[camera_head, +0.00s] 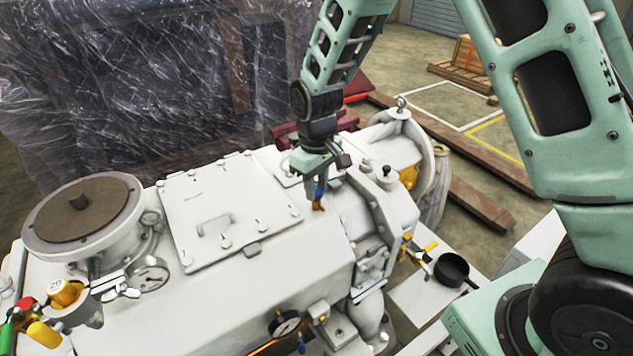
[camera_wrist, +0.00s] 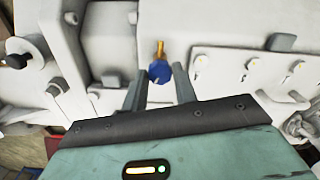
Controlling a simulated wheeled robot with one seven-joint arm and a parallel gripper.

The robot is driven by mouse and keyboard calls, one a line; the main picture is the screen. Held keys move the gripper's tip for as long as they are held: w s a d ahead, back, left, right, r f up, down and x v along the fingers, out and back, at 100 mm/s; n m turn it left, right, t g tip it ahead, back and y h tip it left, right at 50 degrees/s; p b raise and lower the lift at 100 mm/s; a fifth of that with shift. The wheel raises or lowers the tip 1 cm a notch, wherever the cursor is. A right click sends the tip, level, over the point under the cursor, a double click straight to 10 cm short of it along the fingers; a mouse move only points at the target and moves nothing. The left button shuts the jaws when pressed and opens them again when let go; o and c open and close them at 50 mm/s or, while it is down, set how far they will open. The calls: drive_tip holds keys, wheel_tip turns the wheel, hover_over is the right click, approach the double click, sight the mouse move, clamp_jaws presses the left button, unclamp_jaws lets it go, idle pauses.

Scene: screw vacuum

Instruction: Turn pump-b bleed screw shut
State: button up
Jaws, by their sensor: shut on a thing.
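The bleed screw has a blue knob (camera_head: 319,194) and a brass stem (camera_head: 318,206). It sits on the white pump housing (camera_head: 290,240), right of the flat bolted cover. My gripper (camera_head: 321,181) comes down from above onto it and is shut on it. In the wrist view the blue knob (camera_wrist: 159,73) lies between the two dark fingers of my gripper (camera_wrist: 159,80), with the brass stem (camera_wrist: 160,49) pointing away. The finger contact is hard to make out. No label naming pump-b is readable.
A bolted cover with a handle (camera_head: 215,224) and a round flanged port (camera_head: 82,212) lie to the left. A pressure gauge (camera_head: 284,324) and another blue knob (camera_head: 301,343) are at the front. A black pan (camera_head: 452,270) sits at the right. A plastic-wrapped crate (camera_head: 130,90) stands behind.

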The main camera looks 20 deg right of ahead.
drive_tip(key=m+p, duration=0.2)
drive_tip(key=m, duration=0.4)
drive_tip(key=shift+w+r, duration=0.1)
drive_tip(key=shift+r, duration=0.05)
drive_tip(key=m+p, duration=0.2)
drive_tip(key=m, duration=0.3)
drive_tip(key=shift+m, duration=0.4)
drive_tip(key=o, duration=1)
wheel_tip(320, 180, up, 17)
drive_tip(key=shift+r+b, duration=0.1)
drive_tip(key=shift+b, duration=0.75)
drive_tip(key=s+a+n, duration=0.2)
drive_tip(key=s+n, duration=0.2)
drive_tip(key=s, duration=0.5)
drive_tip(key=s+a+f+n, duration=0.1)
drive_tip(key=s+a+n, duration=0.1)
drive_tip(key=s+n, duration=0.3)
drive_tip(key=s+a+f+n, duration=0.1)
drive_tip(key=s+n, duration=0.4)
drive_tip(key=s, duration=0.8)
drive_tip(key=shift+a+y, duration=0.3)
drive_tip(key=shift+a, duration=0.4)
